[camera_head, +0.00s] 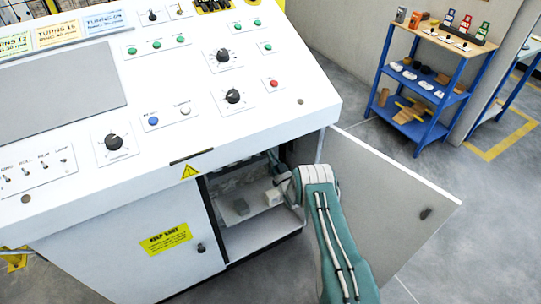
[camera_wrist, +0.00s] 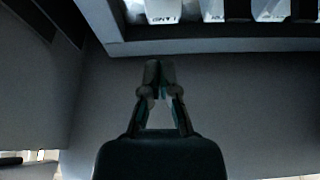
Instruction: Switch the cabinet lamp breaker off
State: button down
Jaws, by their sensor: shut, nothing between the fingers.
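The white control cabinet (camera_head: 150,270) stands with its right-hand compartment open. My arm reaches into that opening, and in the head view my gripper is mostly hidden in the dim interior. In the wrist view my gripper (camera_wrist: 153,68) is shut and empty, its fingertips together. Just beyond the fingertips is the edge of a panel (camera_wrist: 200,46) with a row of black and white breaker parts (camera_wrist: 237,10), cut off by the top of the view. A small label (camera_wrist: 163,19) there is too blurred to read. A gap shows between fingertips and breakers; I cannot tell which one is the lamp breaker.
The open cabinet door (camera_head: 385,195) stands to the right of my arm. The sloped console (camera_head: 180,100) with knobs and buttons overhangs the opening. A blue shelf (camera_head: 420,130) stands farther back; the floor between is clear.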

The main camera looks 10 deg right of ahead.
jog(key=s+d+f, duration=0.1)
jog(key=s+f, duration=0.4)
jog(key=f, duration=0.1)
jog(key=shift+s+d+f, duration=0.15)
jog(key=shift+s+d, duration=0.05)
jog(key=shift+a, duration=0.1)
dwell(0.3)
